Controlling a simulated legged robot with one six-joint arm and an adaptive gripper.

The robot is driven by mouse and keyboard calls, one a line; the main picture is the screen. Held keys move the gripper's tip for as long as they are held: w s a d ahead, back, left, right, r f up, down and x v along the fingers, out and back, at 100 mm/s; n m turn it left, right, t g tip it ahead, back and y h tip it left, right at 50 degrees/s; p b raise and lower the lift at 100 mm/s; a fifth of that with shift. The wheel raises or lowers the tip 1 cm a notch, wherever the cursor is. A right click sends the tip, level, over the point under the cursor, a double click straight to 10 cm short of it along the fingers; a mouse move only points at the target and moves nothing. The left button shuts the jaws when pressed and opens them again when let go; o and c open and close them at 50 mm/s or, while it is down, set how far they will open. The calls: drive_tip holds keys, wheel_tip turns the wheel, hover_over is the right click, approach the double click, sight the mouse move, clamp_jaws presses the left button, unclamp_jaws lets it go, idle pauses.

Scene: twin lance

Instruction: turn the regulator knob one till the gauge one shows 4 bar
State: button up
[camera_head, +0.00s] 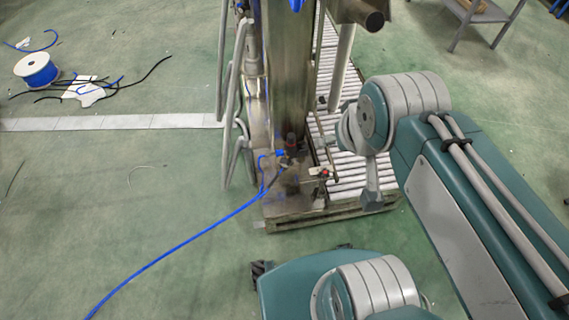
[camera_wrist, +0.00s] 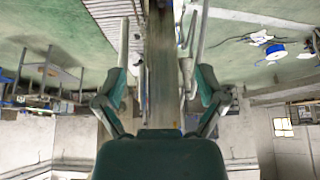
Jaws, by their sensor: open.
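A small dark fitting with a red part (camera_head: 290,143) stands at the foot of the metal column in the head view; it may be the regulator, but its knob cannot be made out for sure. A second small fitting with a red part (camera_head: 323,173) sits just right of and below it. I cannot make out a gauge or any reading. My gripper (camera_wrist: 160,78) is open and empty in the wrist view, its two fingers spread either side of the column seen beyond. No contact with the column or fittings shows.
The metal column (camera_head: 288,75) stands on a low base beside a roller conveyor (camera_head: 345,150). Grey pipes (camera_head: 232,95) run along its left. A blue hose (camera_head: 190,243) trails over the floor to the base. A cable spool (camera_head: 36,69) and scraps lie left; open floor lies between.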

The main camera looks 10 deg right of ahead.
drive_tip(key=shift+c, duration=0.5)
drive_tip(key=n+g+y, duration=0.2)
drive_tip(key=n, duration=0.5)
hover_over(292, 136)
drive_tip(key=s+d, duration=0.2)
drive_tip(key=s, duration=0.1)
wheel_tip(292, 136, down, 38)
drive_tip(key=x, duration=1)
drive_tip(key=shift+w+a+f, duration=0.2)
drive_tip(key=shift+a+f, duration=0.05)
